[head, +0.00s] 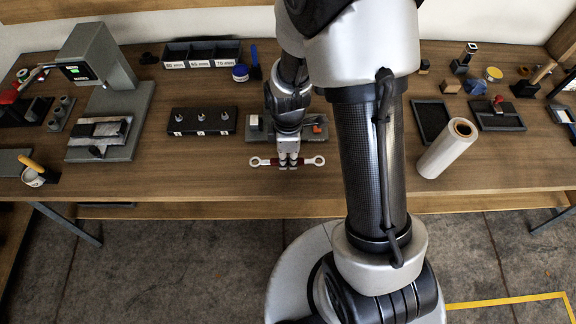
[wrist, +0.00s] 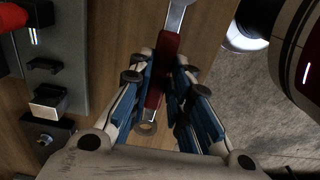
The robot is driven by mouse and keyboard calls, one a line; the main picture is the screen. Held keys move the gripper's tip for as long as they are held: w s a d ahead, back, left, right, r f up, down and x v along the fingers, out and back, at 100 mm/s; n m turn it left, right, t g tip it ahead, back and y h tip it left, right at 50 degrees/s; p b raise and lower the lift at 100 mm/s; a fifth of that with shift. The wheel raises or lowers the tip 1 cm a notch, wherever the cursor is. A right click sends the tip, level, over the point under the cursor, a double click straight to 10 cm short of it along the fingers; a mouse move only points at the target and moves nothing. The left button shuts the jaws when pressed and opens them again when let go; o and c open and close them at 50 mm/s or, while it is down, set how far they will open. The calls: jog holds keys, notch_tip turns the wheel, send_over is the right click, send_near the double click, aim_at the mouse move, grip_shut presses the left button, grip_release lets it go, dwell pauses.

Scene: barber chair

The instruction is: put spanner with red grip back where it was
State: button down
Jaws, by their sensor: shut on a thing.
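The spanner with the red grip (head: 261,161) has silver ring ends and lies level, left to right, near the front of the workbench in the head view. My gripper (head: 288,162) comes down on its middle and is shut on the red grip. In the wrist view the spanner (wrist: 162,72) runs between the fingers of my gripper (wrist: 163,92), with one ring end showing below. Whether the spanner touches the bench top is hard to tell. A grey holder (head: 259,137) stands just behind the spanner, partly hidden by my arm.
A black block with several pegs (head: 201,121) stands to the left of the grey holder. A white roll (head: 447,149) and dark trays (head: 432,121) are to the right. The bench front (head: 230,184) is bare. A grey press (head: 108,75) stands at the left.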

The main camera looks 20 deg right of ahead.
aim_at(288, 160)
jog(key=shift+f+b, duration=0.7)
jog(key=shift+f, duration=1.35)
jog(key=shift+f, duration=0.2)
jog(key=c, duration=1.5)
grip_release()
